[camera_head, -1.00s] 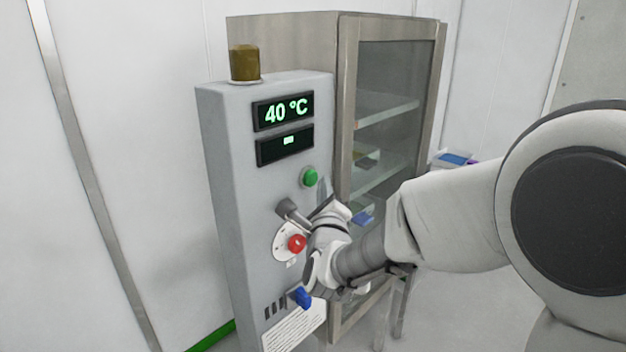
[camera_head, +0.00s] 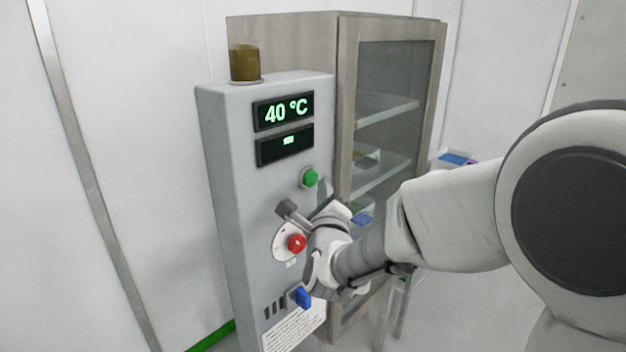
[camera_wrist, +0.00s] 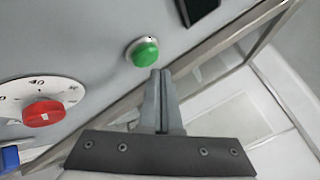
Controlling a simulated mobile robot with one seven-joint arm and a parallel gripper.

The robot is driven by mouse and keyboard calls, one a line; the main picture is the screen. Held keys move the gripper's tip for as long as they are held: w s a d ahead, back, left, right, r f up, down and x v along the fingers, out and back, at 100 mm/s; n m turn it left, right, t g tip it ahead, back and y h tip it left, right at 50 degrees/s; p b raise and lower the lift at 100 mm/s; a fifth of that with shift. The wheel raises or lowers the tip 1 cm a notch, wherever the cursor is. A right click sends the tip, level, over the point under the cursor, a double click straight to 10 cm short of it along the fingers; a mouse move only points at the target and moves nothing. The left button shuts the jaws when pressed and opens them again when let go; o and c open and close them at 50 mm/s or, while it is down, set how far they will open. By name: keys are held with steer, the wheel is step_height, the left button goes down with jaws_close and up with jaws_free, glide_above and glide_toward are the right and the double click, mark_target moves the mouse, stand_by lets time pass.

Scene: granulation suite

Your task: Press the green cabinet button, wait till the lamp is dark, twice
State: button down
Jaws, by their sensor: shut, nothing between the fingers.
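The green button (camera_head: 310,177) sits on the front of the grey cabinet (camera_head: 228,200), below two dark displays. In the wrist view the green button (camera_wrist: 145,52) is just beyond my fingertips. My gripper (camera_wrist: 160,74) is shut and empty, its tips a little below the button; I cannot tell whether they touch. In the head view my gripper (camera_head: 325,187) is partly hidden by my wrist. The lamp (camera_head: 245,63) on top of the cabinet is a dull brown-amber and looks unlit. The upper display (camera_head: 283,111) reads 40 °C; the lower display (camera_head: 285,145) shows a small green mark.
A red knob (camera_head: 297,243) on a white dial is below the button, close to my wrist. A blue switch (camera_head: 303,297) is lower down. A glass-door steel cabinet (camera_head: 347,100) with shelves stands to the right. The floor at the left is clear.

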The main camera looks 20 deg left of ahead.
steer(key=shift+w+a+f+b, duration=0.15)
steer(key=shift+a+b, duration=0.15)
steer(key=shift+b, duration=0.35)
steer(key=shift+w+a+b, duration=0.2)
steer(key=shift+a+b, duration=0.2)
steer(key=shift+a, duration=0.2)
stand_by(0.8)
steer(key=shift+d, duration=0.15)
steer(key=shift+s+d+b, duration=0.35)
steer(key=shift+d+b, duration=0.4)
steer(key=shift+b, duration=0.1)
steer(key=d+b, duration=0.1)
steer(key=s+d+b, duration=0.1)
steer(key=d, duration=0.1)
steer(key=s+d+b, duration=0.1)
steer(key=shift+d, duration=0.3)
stand_by(0.3)
